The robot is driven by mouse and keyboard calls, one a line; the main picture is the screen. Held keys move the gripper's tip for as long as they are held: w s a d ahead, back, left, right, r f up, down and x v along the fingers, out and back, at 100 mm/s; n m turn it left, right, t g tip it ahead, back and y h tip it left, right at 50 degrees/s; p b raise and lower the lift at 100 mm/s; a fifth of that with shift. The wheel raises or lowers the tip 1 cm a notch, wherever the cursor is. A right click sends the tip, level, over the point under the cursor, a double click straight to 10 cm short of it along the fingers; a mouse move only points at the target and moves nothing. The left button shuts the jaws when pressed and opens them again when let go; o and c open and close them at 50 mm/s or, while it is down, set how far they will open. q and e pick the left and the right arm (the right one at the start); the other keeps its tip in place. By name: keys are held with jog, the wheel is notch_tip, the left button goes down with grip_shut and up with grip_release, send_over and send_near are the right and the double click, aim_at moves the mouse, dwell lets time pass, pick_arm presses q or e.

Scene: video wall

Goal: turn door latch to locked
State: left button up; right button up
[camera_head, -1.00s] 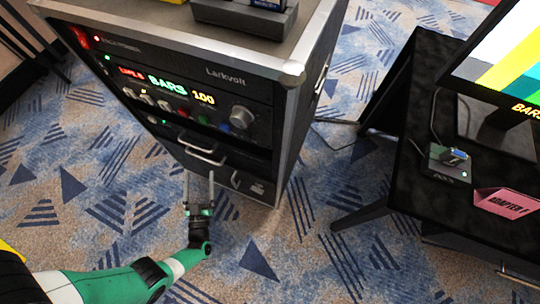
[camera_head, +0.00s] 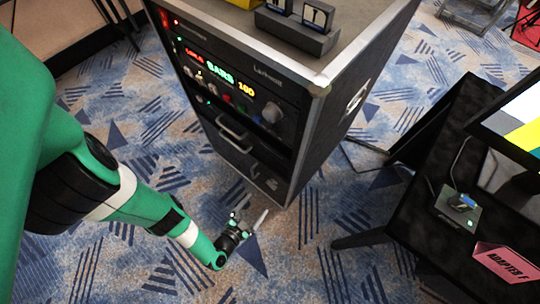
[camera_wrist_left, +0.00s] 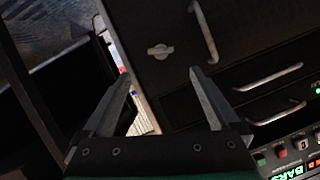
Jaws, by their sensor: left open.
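The door latch (camera_wrist_left: 160,51) is a small silver turn-piece on a dark door (camera_wrist_left: 240,25). In the left wrist view its bar lies nearly level, crosswise to the long silver handle (camera_wrist_left: 205,32) beside it. In the head view the door is low on the front of the rack cabinet (camera_head: 325,150), where the latch is too small to read. My left gripper (camera_head: 253,198) is open and empty in front of the cabinet's lower front. In the left wrist view its fingers (camera_wrist_left: 160,76) point towards the door, with the latch between and beyond the tips, apart from them. My right gripper is not in view.
Silver handles (camera_wrist_left: 268,76) and a lit control panel (camera_head: 225,80) are above the door. A black table (camera_head: 400,235) with a monitor (camera_head: 515,115) and a pink card (camera_head: 505,263) stands right. Patterned carpet (camera_head: 130,260) is clear in front.

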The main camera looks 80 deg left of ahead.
aim_at(270, 186)
pick_arm(q)
jog(key=b+x, duration=0.5)
jog(key=x, duration=0.6)
jog(key=shift+a+b, duration=0.15)
jog(key=shift+b, duration=0.2)
jog(key=c, duration=1.4)
jog(key=shift+a+r+n+p, duration=0.1)
jog(key=shift+n+p, duration=0.3)
jog(key=shift+n+h, duration=0.3)
jog(key=shift+n+t+h, duration=0.5)
jog(key=shift+n, duration=0.1)
